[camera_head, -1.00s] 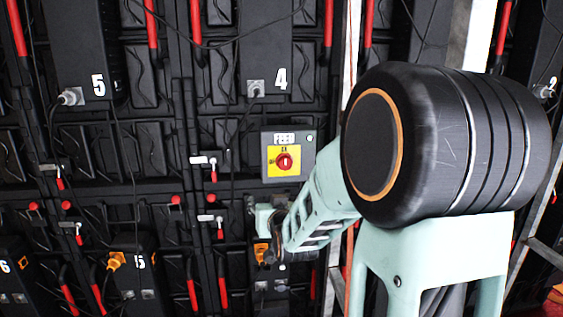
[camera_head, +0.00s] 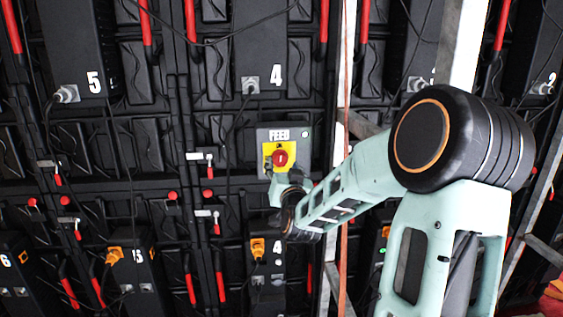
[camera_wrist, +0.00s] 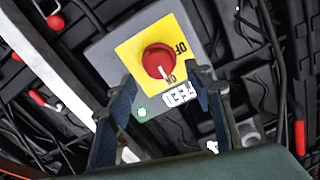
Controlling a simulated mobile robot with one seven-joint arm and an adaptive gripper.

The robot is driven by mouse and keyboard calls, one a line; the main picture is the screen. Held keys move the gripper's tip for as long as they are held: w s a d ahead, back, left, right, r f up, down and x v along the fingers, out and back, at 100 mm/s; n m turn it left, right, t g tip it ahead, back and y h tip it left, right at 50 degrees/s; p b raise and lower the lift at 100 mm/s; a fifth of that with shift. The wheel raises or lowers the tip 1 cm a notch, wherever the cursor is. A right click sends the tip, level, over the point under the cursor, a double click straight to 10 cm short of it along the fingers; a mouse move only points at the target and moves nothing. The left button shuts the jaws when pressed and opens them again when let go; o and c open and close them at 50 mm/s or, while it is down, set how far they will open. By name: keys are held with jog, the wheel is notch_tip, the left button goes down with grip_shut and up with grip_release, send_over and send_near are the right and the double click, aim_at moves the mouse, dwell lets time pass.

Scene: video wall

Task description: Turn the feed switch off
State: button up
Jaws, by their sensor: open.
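The feed switch is a red rotary knob (camera_head: 281,158) on a yellow plate (camera_head: 267,151), set in a grey box labelled FEED (camera_head: 297,134). In the wrist view the red knob (camera_wrist: 158,60) shows a white mark pointing to ON; OFF is at the plate's other side. A green lamp (camera_wrist: 141,112) is lit on the box. My gripper (camera_wrist: 163,92) is open, its fingers in front of the box with the knob beyond and between the tips in the picture. I see no clear contact. In the head view my wrist is just below the box.
Black wall modules with red handles surround the box. A cable (camera_head: 233,135) hangs left of it. A metal upright (camera_head: 345,70) and an orange cord stand to its right. Orange plugs (camera_head: 257,247) sit below.

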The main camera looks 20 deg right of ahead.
aim_at(281, 160)
jog(key=shift+x, duration=2.05)
jog(key=c, duration=1.2)
